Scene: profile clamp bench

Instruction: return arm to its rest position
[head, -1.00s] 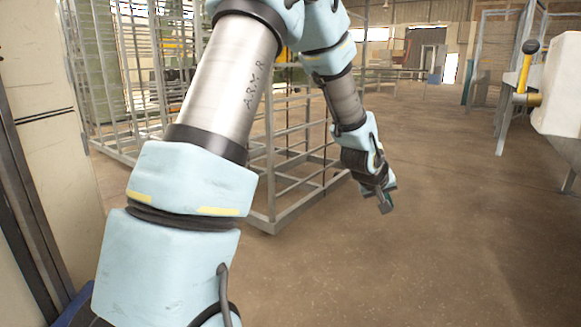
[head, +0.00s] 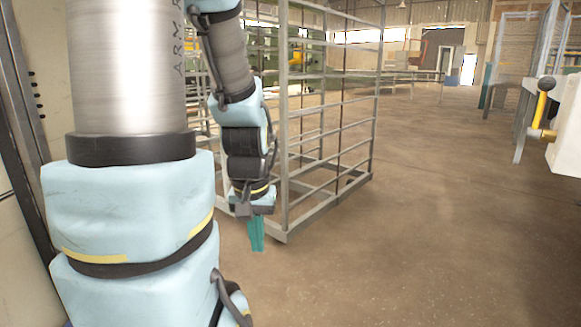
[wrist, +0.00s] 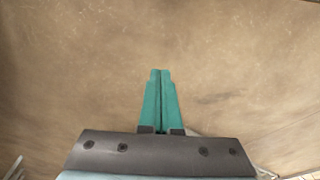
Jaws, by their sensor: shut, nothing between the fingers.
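My gripper (head: 257,248) hangs at the end of my arm, left of centre in the head view, with its teal fingers pointing down over the brown floor. In the wrist view my gripper (wrist: 160,75) has its two teal fingers together, with nothing between them. Only bare floor shows beyond the fingertips there. My arm's light blue and metal links fill the left of the head view and hide part of what is behind them.
A grey metal rack (head: 333,130) stands just behind and right of my gripper. A white machine with a yellow-handled black-knobbed lever (head: 541,108) is at the right edge. A pale panel (head: 20,230) is at the left. The floor (head: 430,240) at centre right is clear.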

